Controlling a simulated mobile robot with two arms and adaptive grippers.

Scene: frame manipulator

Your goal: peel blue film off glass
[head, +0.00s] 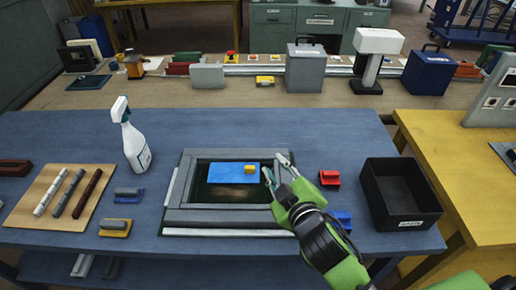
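A grey frame (176,215) lies flat on the blue table, with dark glass (238,194) inside it. A blue film (228,173) covers the upper part of the glass and has a small yellow tab (250,169) at its right end. My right gripper (275,168) reaches in from the lower right. Its two fingers are apart and empty, just right of the yellow tab and over the frame's right side. I cannot tell its height above the frame. My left gripper is out of view.
A black bin (400,220) with a white label stands at the right. A spray bottle (132,140) stands left of the frame. A board (60,197) with three sticks lies at the left. Small blocks sit either side of the frame, including a red one (329,178).

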